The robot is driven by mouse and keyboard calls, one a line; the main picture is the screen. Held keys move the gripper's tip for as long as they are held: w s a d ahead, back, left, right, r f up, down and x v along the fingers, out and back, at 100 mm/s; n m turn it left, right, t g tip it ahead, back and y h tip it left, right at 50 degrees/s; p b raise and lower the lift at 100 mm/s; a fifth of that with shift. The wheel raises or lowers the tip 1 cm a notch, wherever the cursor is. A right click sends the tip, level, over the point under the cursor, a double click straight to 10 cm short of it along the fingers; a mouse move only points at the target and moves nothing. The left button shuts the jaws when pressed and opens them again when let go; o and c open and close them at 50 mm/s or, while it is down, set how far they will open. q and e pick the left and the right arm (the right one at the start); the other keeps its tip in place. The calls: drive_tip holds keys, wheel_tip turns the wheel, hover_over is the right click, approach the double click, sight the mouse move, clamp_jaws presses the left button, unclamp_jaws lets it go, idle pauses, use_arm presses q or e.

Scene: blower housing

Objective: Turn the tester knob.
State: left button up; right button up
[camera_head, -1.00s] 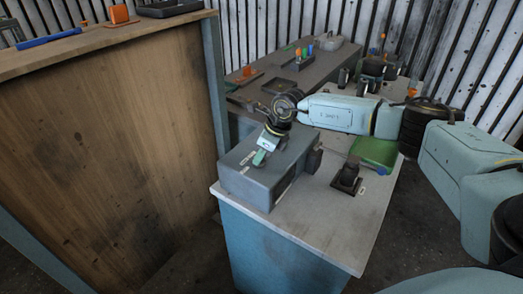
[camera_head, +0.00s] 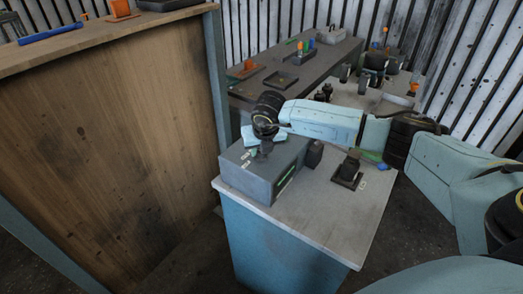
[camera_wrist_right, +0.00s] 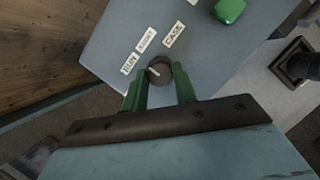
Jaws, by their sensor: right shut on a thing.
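The tester is a grey box (camera_head: 240,180) on the near bench, with a green strip (camera_head: 285,181) showing on its side. In the right wrist view its top panel (camera_wrist_right: 112,52) carries a round dark knob (camera_wrist_right: 160,72) with a white pointer mark. The mark points left, roughly toward the RUN label (camera_wrist_right: 129,63); two more labels stand beside it. My right gripper (camera_wrist_right: 160,90) has its green fingers on both sides of the knob, shut on it. In the head view my right gripper (camera_head: 262,150) is over the tester's top and hides the knob. My left gripper is not in view.
A green button (camera_wrist_right: 229,10) sits elsewhere on the tester's panel. A tall wooden panel (camera_head: 110,140) stands left. The bench front is clear.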

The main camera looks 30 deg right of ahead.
drive_tip(key=m+b, duration=0.1)
drive_tip(key=m, duration=0.1)
drive_tip(key=m+h, duration=0.1)
drive_tip(key=shift+w+a+m+g+b, duration=0.15)
drive_tip(key=shift+m+g+b, duration=0.15)
drive_tip(key=shift+m+b, duration=0.1)
drive_tip(key=m+g+h+b, duration=0.1)
drive_tip(key=m, duration=0.2)
drive_tip(key=shift+a+m+b, duration=0.1)
drive_tip(key=shift+m+b, duration=0.2)
drive_tip(key=m+g+b, duration=0.1)
drive_tip(key=m, duration=0.2)
drive_tip(key=shift+w+m+h, duration=0.15)
drive_tip(key=shift+m+h, duration=0.15)
drive_tip(key=shift+h, duration=0.1)
drive_tip(key=shift+w+m+g+b, duration=0.1)
drive_tip(key=shift+m+g+b, duration=0.6)
drive_tip(key=shift+m, duration=0.9)
drive_tip(key=o, duration=1)
drive_tip(key=shift+c, duration=0.2)
drive_tip(key=shift+r, duration=0.1)
